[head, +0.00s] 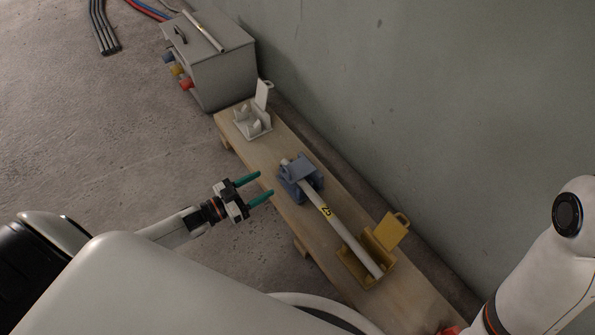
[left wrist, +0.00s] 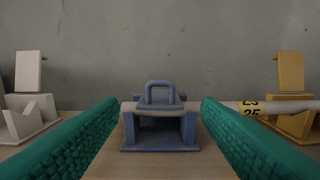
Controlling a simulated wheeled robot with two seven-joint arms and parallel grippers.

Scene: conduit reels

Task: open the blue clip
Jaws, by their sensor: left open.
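The blue clip (head: 301,178) sits on a wooden board between a white clip and a yellow clip. Its lid lies down over a white conduit (head: 335,225), so it looks shut. In the left wrist view the blue clip (left wrist: 160,128) is centred ahead, with a loop handle (left wrist: 160,93) upright at its front. My left gripper (head: 266,185) is open and empty, its green fingers pointing at the blue clip from the left, a short way off. The fingers (left wrist: 158,140) frame the clip without touching it.
The white clip (head: 252,124) stands open and empty. The yellow clip (head: 369,257) has its lid up, with the conduit's end lying in it. A grey box (head: 215,75) with coloured fittings stands beyond the board (head: 282,143). A wall (head: 420,90) runs close behind.

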